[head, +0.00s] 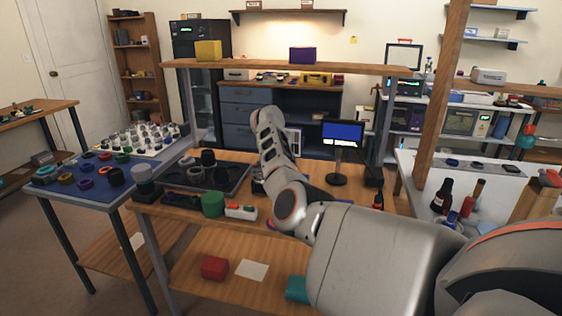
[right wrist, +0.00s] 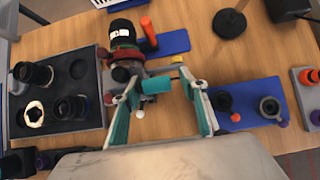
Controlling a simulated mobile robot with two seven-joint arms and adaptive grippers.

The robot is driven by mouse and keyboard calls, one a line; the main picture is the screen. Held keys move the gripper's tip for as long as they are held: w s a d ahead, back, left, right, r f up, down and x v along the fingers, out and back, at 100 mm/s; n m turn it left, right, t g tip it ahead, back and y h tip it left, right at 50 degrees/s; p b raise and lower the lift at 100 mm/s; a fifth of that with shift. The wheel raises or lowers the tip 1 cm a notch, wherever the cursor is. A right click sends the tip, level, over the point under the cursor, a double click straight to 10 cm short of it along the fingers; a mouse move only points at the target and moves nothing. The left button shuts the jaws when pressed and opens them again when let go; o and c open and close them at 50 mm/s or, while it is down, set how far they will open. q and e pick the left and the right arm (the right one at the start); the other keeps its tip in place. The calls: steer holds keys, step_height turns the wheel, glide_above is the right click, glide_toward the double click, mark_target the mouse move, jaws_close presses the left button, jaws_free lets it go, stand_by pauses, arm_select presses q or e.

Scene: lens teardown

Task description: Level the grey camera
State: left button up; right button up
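In the right wrist view, a grey body with a red ring and a black lens barrel, apparently the grey camera (right wrist: 158,69), sits above the wooden bench beside a blue mat. A short teal cylinder (right wrist: 155,85) sticks out from its near side. My right gripper (right wrist: 160,82) is open, with its two fingers apart on either side of this cylinder. I cannot tell whether either finger touches it. In the head view my right arm reaches over the bench and hides the camera and the gripper. My left gripper is not in view.
A black tray (right wrist: 88,140) with lens parts lies left of the gripper. A blue mat (right wrist: 245,98) with small parts lies right. The monitor (head: 343,132) stands at the bench's back. A green cylinder (head: 213,204) stands at the front edge. A wooden beam (head: 290,66) crosses above.

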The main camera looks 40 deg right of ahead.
step_height(320, 180, up, 10)
stand_by(0.6)
stand_by(0.5)
